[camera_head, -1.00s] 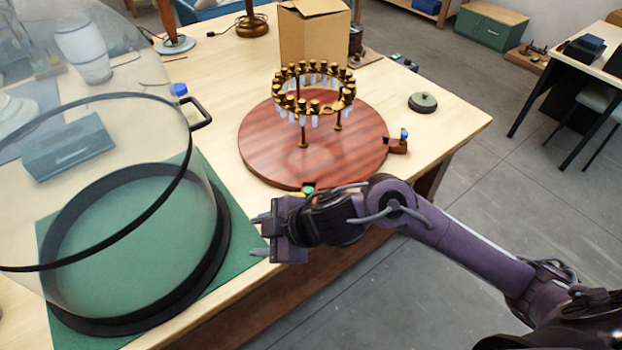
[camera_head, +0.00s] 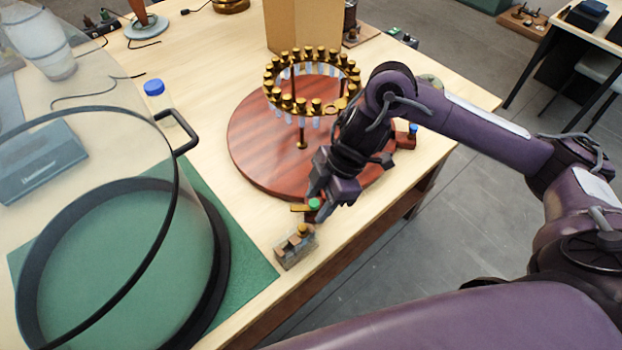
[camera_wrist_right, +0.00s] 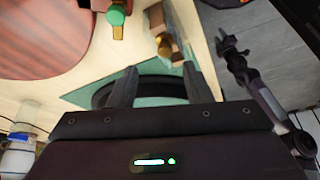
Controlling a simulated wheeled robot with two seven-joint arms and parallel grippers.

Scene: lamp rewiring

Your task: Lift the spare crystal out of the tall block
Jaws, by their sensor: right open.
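The small grey tall block (camera_head: 295,248) stands near the table's front edge, beside the green mat. A brass-capped piece (camera_head: 303,230) sits in its top; the crystal below the cap cannot be made out. In the right wrist view the block (camera_wrist_right: 182,42) and brass cap (camera_wrist_right: 164,44) lie beyond my fingertips. My right gripper (camera_head: 327,200) is open and empty, above and behind the block, apart from it; its two fingers also show in the wrist view (camera_wrist_right: 157,84). What looks like my left gripper (camera_wrist_right: 233,47) shows small and dark in the wrist view, its jaws unclear.
A red round turntable (camera_head: 255,160) carries a brass ring (camera_head: 290,103) with hanging crystals. A green-knobbed brass lever (camera_head: 314,203) is close to my right gripper. A glass dome (camera_head: 95,110) with a dark base ring (camera_head: 215,255) stands on the green mat (camera_head: 250,275) at left.

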